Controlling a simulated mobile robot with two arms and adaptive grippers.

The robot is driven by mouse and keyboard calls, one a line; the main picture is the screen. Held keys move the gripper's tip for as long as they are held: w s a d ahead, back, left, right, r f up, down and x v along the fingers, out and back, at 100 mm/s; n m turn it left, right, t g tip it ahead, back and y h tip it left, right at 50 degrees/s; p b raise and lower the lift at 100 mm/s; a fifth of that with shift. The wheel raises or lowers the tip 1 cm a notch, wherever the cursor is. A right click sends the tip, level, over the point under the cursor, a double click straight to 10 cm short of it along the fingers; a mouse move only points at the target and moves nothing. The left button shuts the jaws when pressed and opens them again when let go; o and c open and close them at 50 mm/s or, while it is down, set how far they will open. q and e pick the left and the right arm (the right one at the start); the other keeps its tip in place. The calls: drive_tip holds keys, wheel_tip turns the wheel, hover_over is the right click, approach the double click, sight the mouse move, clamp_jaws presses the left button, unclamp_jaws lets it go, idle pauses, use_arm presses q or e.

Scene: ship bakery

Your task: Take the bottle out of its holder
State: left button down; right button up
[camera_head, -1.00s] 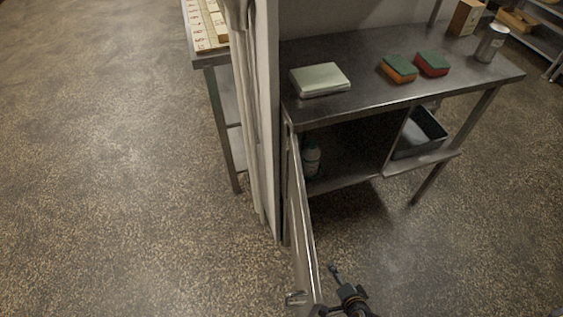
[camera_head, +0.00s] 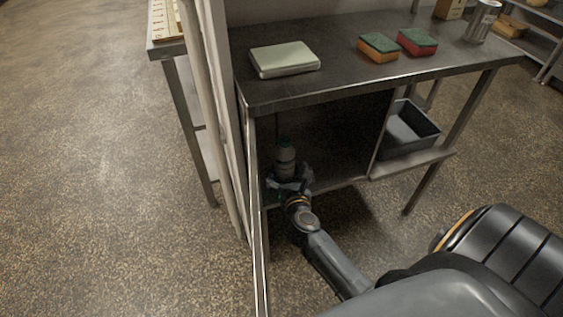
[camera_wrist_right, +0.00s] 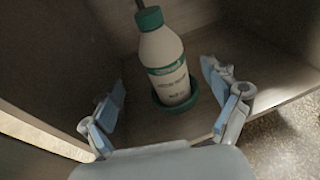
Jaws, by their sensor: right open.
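The bottle (camera_head: 285,160) is white with a green cap and stands inside the open cabinet under the steel table, near its left wall. In the right wrist view the bottle (camera_wrist_right: 166,62) has a green label band and its base sits in a round green holder (camera_wrist_right: 188,103). My right gripper (camera_head: 290,176) reaches into the cabinet at the bottle. In the right wrist view its fingers (camera_wrist_right: 168,88) are spread wide, one on each side, apart from the bottle. My left gripper is not in view.
The open cabinet door (camera_head: 259,235) stands close to the left of my right arm. The steel table (camera_head: 340,67) above carries a pale folded cloth or box (camera_head: 284,58), two sponges (camera_head: 378,47) and a can (camera_head: 481,22). A dark bin (camera_head: 409,128) sits on the right shelf.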

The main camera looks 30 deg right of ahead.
sight(286, 160)
drive_tip(key=x, duration=0.3)
drive_tip(key=shift+w+d+f+b, duration=0.1)
drive_tip(key=shift+w+d+b, duration=0.05)
drive_tip(key=shift+b, duration=0.15)
drive_tip(key=b+x, duration=0.1)
drive_tip(key=x, duration=0.3)
drive_tip(key=shift+w+d+f, duration=0.2)
drive_tip(key=shift+w, duration=0.05)
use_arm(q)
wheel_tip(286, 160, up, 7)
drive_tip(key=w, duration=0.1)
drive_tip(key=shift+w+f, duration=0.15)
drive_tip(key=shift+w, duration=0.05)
use_arm(e)
drive_tip(key=shift+c, duration=0.2)
drive_tip(key=c, duration=1.8)
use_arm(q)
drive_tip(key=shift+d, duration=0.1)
use_arm(e)
drive_tip(key=shift+r, duration=0.15)
